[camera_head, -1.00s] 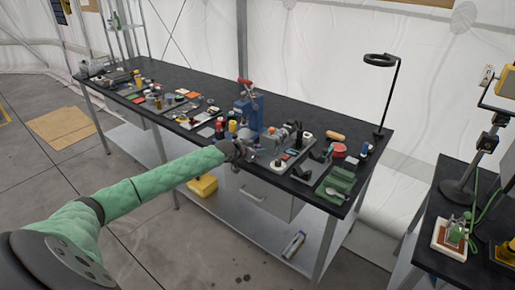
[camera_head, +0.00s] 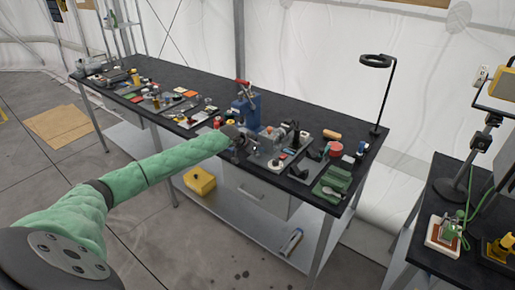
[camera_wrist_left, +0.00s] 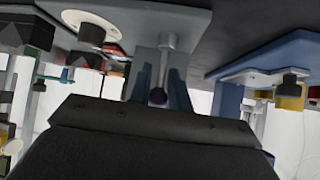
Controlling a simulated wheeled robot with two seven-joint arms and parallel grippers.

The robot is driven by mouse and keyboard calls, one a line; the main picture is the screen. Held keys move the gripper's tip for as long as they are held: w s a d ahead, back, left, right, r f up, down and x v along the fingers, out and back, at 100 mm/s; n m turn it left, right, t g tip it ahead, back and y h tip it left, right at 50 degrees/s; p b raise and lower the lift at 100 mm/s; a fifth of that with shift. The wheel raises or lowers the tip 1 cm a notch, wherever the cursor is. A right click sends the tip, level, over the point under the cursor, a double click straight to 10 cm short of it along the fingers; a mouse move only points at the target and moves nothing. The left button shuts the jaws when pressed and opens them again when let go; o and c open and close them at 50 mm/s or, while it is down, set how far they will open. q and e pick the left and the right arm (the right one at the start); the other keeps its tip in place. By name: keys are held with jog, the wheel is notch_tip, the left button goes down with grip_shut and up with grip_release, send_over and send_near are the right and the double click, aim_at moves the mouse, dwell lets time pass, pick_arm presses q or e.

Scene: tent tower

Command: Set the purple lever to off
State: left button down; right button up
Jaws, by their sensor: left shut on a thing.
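My left arm reaches from the left to the front edge of the black workbench. My left gripper (camera_head: 243,150) is there, beside a grey device on the bench, and looks small and partly covered by my wrist. In the left wrist view, the gripper (camera_wrist_left: 160,98) is shut on the purple lever (camera_wrist_left: 157,96). The lever's dark purple knob sits between the two fingers, and its grey shaft runs up the picture to a light grey plate (camera_wrist_left: 130,18). I cannot make out the lever in the head view. My right gripper is not in view.
The workbench (camera_head: 190,82) is crowded with tools and small parts. A blue press (camera_head: 248,108) with a red handle stands behind my gripper. A green tray (camera_head: 333,182) and black lamp (camera_head: 388,90) are to the right. A second table stands at far right; floor is clear in front.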

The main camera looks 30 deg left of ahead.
pick_arm(q)
jog(key=c, duration=1.4)
grip_release()
jog(key=shift+w, duration=0.1)
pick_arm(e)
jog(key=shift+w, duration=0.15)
pick_arm(q)
jog(key=shift+o, duration=0.2)
